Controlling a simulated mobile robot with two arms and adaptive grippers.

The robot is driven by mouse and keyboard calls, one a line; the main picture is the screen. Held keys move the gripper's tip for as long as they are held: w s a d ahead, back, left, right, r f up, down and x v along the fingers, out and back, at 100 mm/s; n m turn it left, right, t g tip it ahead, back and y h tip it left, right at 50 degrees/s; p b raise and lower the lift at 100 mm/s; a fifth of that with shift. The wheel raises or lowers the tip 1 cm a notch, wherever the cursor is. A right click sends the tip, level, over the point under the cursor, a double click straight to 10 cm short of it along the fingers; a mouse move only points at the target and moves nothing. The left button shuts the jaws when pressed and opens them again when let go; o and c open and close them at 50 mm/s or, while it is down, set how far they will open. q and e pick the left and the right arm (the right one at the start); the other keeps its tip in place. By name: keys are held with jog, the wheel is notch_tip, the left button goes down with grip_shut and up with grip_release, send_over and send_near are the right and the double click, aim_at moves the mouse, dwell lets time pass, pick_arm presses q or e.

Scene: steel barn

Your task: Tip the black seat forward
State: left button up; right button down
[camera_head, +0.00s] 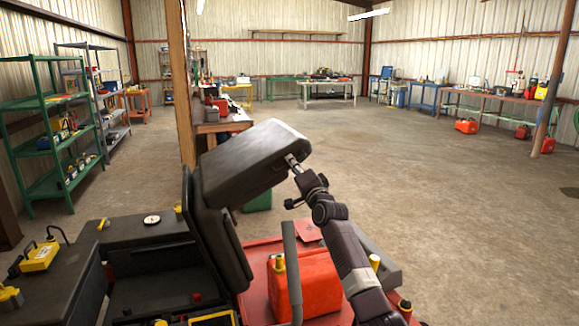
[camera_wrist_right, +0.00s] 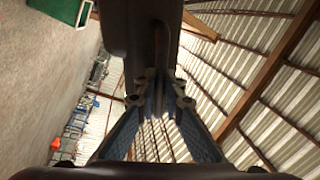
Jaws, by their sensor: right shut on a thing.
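The black seat shows in the head view as two padded parts. Its upper pad (camera_head: 245,160) is a thick slab, tilted with its right end higher. The other pad (camera_head: 222,250) stands steeply below it, leaning a little. My right gripper (camera_head: 295,163) is at the right end of the upper pad and shut on its edge. In the right wrist view, the dark seat (camera_wrist_right: 150,45) runs down between the fingers of my right gripper (camera_wrist_right: 163,98). The gripped part is mostly hidden by the fingers. My left gripper is not in view.
A red fuel can (camera_head: 306,287) stands on the red machine deck just below my right arm. A grey bar (camera_head: 291,270) rises beside it. A wooden post (camera_head: 181,90) stands behind the seat. The concrete floor (camera_head: 430,190) to the right is open.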

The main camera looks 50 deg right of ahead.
jog(key=shift+r, duration=0.15)
jog(key=c, duration=2)
grip_release()
jog(key=shift+a, duration=0.15)
jog(key=shift+w, duration=0.1)
